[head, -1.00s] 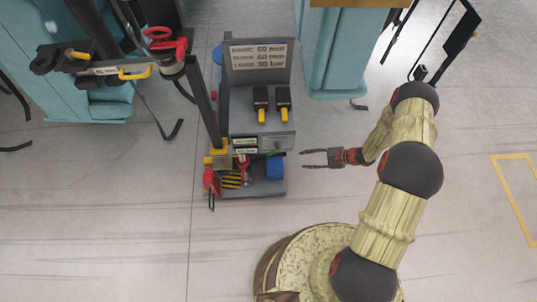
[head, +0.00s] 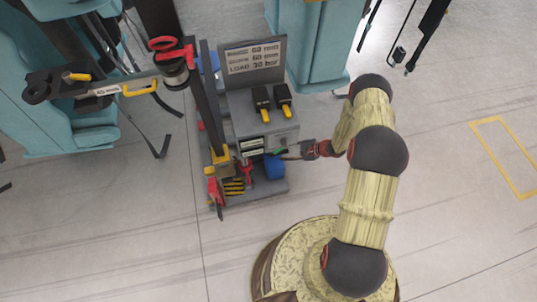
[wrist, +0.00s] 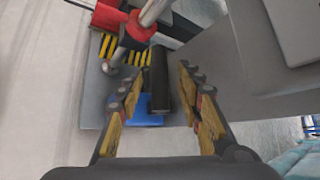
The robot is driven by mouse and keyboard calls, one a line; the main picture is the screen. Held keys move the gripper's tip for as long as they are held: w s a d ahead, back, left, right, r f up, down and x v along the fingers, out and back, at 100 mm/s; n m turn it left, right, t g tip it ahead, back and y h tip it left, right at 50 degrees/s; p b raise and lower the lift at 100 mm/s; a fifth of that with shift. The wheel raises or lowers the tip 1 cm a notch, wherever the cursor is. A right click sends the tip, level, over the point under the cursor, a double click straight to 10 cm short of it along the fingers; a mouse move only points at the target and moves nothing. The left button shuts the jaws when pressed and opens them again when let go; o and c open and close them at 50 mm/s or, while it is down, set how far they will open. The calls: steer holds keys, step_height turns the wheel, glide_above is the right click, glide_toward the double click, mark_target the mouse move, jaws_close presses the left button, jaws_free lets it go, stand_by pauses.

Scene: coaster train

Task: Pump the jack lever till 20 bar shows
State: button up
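A dark cylindrical bar (wrist: 159,80), which looks like the jack lever's grip, lies between the fingers of my gripper (wrist: 165,105) in the wrist view. The fingers are open, with a gap on each side of the bar. In the head view my gripper (head: 288,156) is at the right side of the grey cart (head: 240,198), beside the blue part (head: 274,167); its fingertips are hard to make out. The blue part also shows below the bar in the wrist view (wrist: 148,118). Small display panels (head: 252,147) are on the cart's front; their readings are too small to read.
A sign (head: 252,58) with lines of 60 mm and 30 bar stands on the cart. Two black-and-yellow levers (head: 262,103) sit on its top. A dark post (head: 208,100) rises at its left.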

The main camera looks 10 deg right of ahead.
steer(key=b+x, duration=0.2)
steer(key=x, duration=0.5)
steer(key=shift+c, duration=0.7)
steer(key=c, duration=0.7)
jaws_close()
